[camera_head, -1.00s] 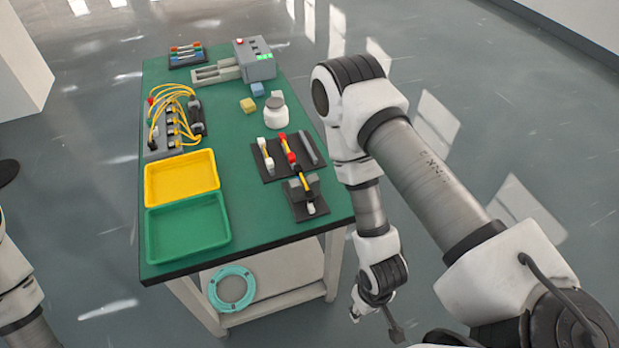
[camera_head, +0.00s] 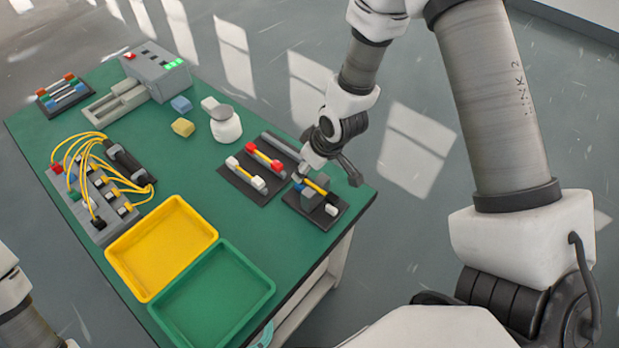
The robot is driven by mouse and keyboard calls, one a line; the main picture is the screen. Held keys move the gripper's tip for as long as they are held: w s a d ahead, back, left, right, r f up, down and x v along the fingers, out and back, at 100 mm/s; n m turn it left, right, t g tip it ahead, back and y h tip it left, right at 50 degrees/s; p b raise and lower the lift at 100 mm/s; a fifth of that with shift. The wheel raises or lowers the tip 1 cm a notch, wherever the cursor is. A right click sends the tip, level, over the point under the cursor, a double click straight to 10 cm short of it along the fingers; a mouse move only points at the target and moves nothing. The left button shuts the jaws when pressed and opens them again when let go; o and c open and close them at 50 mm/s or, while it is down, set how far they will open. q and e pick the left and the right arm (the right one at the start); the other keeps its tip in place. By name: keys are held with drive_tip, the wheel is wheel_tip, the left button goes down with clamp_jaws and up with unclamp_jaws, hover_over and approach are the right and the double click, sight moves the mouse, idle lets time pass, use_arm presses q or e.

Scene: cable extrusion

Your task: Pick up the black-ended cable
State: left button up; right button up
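Several yellow cables (camera_head: 82,148) arch from a grey rack (camera_head: 78,192) on the left of the green table to a dark block (camera_head: 128,166). A red end (camera_head: 57,168) shows at the rack's far corner, and a dark end (camera_head: 98,223) shows at its near end. The ends are small, so I cannot tell for certain which cable is black-ended. My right gripper (camera_head: 325,174) is at the table's right edge, over or beside a small fixture (camera_head: 313,199) with a short yellow piece. Its fingers look spread. My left arm shows only at the lower left edge, its gripper out of view.
A yellow tray (camera_head: 111,257) and a green tray (camera_head: 268,284) stand near the front. A dark mat (camera_head: 228,172) bears white-ended and red-ended short pieces. A white jar (camera_head: 226,128), small blocks and a grey machine (camera_head: 158,75) stand farther back. Green table shows between them.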

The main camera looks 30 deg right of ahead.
drive_tip(key=x, duration=0.2)
drive_tip(key=p+x, duration=0.1)
drive_tip(key=x, duration=0.2)
drive_tip(key=shift+w+d, duration=0.15)
drive_tip(key=shift+d, duration=0.1)
drive_tip(key=shift+s+a+r, duration=0.1)
drive_tip(key=shift+s+r, duration=0.1)
drive_tip(key=shift+s, duration=0.05)
drive_tip(key=c, duration=0.4)
drive_tip(key=shift+s, duration=0.1)
drive_tip(key=c, duration=0.6)
